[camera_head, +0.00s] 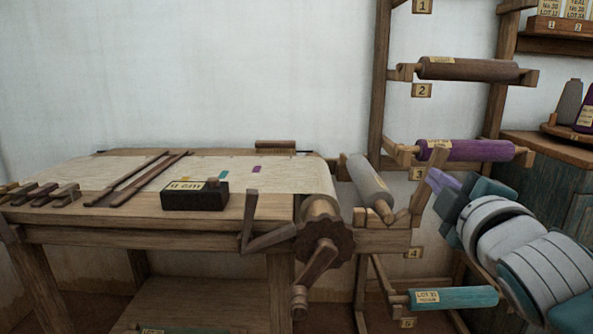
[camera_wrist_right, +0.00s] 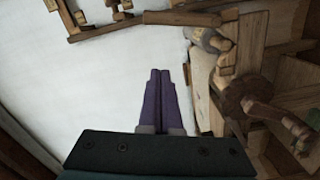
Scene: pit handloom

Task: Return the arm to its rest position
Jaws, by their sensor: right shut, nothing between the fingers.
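My right arm comes in from the right in the head view. Its right gripper (camera_head: 439,180) has purple fingers that point left toward the wooden rack post. In the right wrist view the two fingers of the right gripper (camera_wrist_right: 160,74) lie side by side, shut and with nothing between them. The gripper is apart from the loom (camera_head: 225,212) and to the right of its cloth roller. My left gripper is not in view.
A grey roll (camera_head: 367,184) sits at the loom's right end, near the toothed wheel (camera_head: 324,244). The rack holds a brown roll (camera_head: 468,69), a purple roll (camera_head: 470,150) and a teal roll (camera_head: 453,298). A black box (camera_head: 194,196) stands on the loom. A cabinet (camera_head: 560,180) stands at right.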

